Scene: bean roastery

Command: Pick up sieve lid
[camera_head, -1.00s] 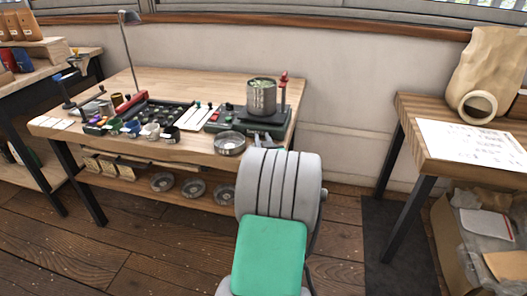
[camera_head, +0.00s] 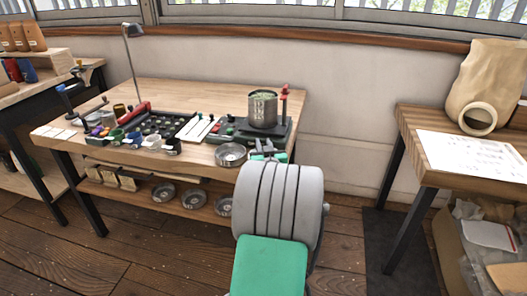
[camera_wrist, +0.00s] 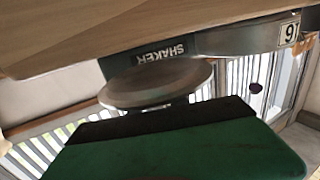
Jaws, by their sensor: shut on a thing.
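The sieve lid, a shallow round grey metal dish (camera_head: 231,155), is at the front edge of the wooden table in the head view. My gripper (camera_head: 265,151) is at its right side, low by the table edge, shut on the lid. My grey arm hides part of the contact. In the wrist view the round lid (camera_wrist: 155,85) is just beyond a large green and black part of my gripper, which hides its near edge. The view is turned over, with the wooden top above. I cannot tell whether the lid is clear of the table.
A dark green shaker base (camera_head: 243,130) with a metal sieve pot (camera_head: 263,108) and a red-topped post (camera_head: 284,92) stands close behind the lid. A black tray (camera_head: 160,125) and small cups are left. Metal dishes (camera_head: 192,199) sit on the lower shelf. A table with a paper bag (camera_head: 490,85) stands right.

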